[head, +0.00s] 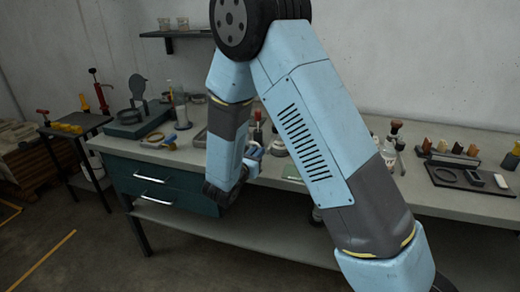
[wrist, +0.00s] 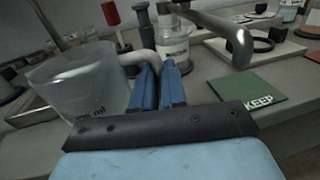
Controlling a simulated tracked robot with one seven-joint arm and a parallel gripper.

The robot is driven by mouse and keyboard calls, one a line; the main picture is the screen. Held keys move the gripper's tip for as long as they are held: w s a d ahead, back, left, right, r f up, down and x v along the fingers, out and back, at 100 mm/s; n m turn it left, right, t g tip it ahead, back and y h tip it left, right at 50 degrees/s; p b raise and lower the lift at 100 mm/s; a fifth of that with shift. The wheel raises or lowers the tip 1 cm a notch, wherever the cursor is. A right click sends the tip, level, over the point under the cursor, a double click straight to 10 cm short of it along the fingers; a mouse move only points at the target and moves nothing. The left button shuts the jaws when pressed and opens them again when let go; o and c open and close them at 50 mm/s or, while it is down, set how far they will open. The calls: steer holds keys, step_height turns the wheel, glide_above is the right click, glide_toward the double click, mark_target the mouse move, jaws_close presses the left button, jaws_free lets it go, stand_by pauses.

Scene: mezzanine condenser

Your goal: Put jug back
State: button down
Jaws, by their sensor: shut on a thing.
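The jug (wrist: 75,90) is a translucent measuring jug with "ml" printed on its side, at the left of the wrist view. My gripper (wrist: 160,68) has its blue fingers closed together on the jug's pale curved handle (wrist: 138,58). The jug looks roughly upright beside the fingers. Its base is partly hidden by my gripper, so I cannot tell whether it touches the bench. In the head view my gripper (head: 253,157) is over the front part of the bench, and the jug cannot be made out behind my arm.
The long bench (head: 245,197) carries many items. A labelled bottle (wrist: 173,48) stands just beyond the fingers, with a metal bar (wrist: 225,32) crossing close by. A green "KEEP" mat (wrist: 245,88) lies bare at right. A board with a black ring (wrist: 275,50) is behind it.

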steer(key=x, duration=0.4)
steer(key=shift+w+d, duration=0.15)
steer(key=shift+w, duration=0.2)
steer(key=shift+s+f, duration=0.1)
steer(key=shift+f, duration=0.15)
steer(key=c, duration=1.2)
jaws_free()
steer(key=shift+f, duration=0.15)
steer(key=v, duration=1.2)
